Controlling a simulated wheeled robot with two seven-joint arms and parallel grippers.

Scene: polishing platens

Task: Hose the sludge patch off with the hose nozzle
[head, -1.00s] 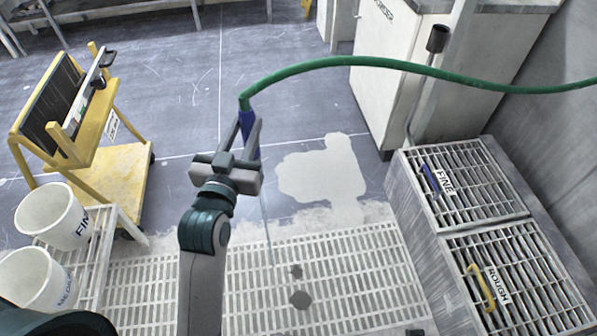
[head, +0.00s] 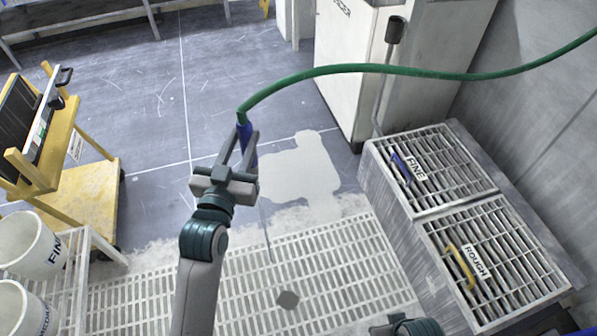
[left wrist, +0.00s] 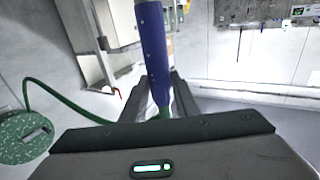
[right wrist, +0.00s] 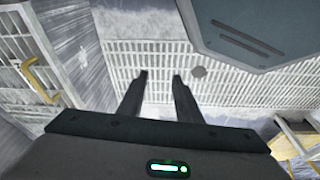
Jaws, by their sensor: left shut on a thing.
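My left gripper (head: 226,172) is shut on the blue hose nozzle (head: 246,140), which also shows upright between the fingers in the left wrist view (left wrist: 153,50). A green hose (head: 350,68) runs from the nozzle's top to the upper right. A pale, irregular patch (head: 300,172), apparently the sludge, lies on the dark floor just right of the nozzle. A thin streak (head: 265,235) runs from below the nozzle toward the grating; I cannot tell whether it is water. My right gripper (right wrist: 160,82) is open and empty over the floor grating.
Floor grating (head: 340,262) with a dark round spot (head: 288,299) lies in front. Grated racks marked FINE (head: 440,165) and ROUGH (head: 500,250) stand right. A yellow cart (head: 85,195) and white buckets (head: 28,243) stand left. A white cabinet (head: 350,60) is behind.

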